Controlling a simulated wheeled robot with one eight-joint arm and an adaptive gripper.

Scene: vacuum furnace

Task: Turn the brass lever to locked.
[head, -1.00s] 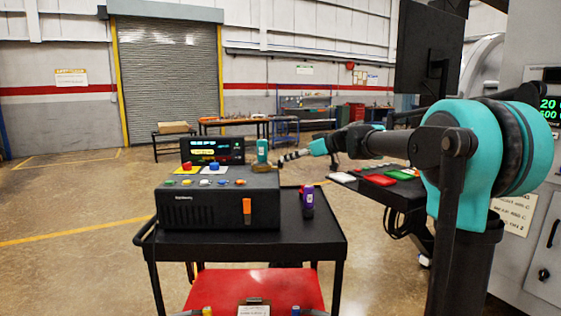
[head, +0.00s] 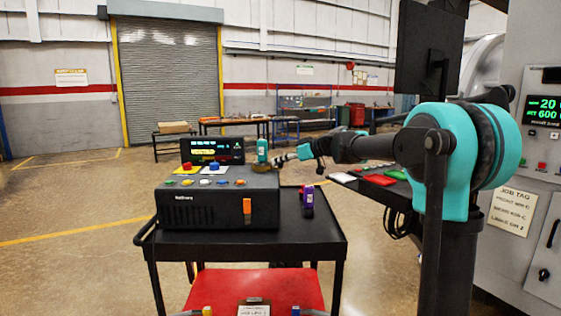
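A dark console box (head: 180,208) stands on the black cart. At its top right back corner is a small brass-coloured piece (head: 262,168), which may be the brass lever. It is too small for me to read its position. An upright teal object (head: 262,148) stands right by it. My gripper (head: 275,161) reaches in from the right, close beside the brass piece. I cannot tell whether it touches it, or whether its fingers are open or shut.
The console's top has a red button (head: 187,167), a blue button (head: 214,168) and several small knobs. An orange handle (head: 247,206) is on its front. A purple bottle-like object (head: 308,197) stands on the cart (head: 325,232). A screen (head: 212,150) stands behind.

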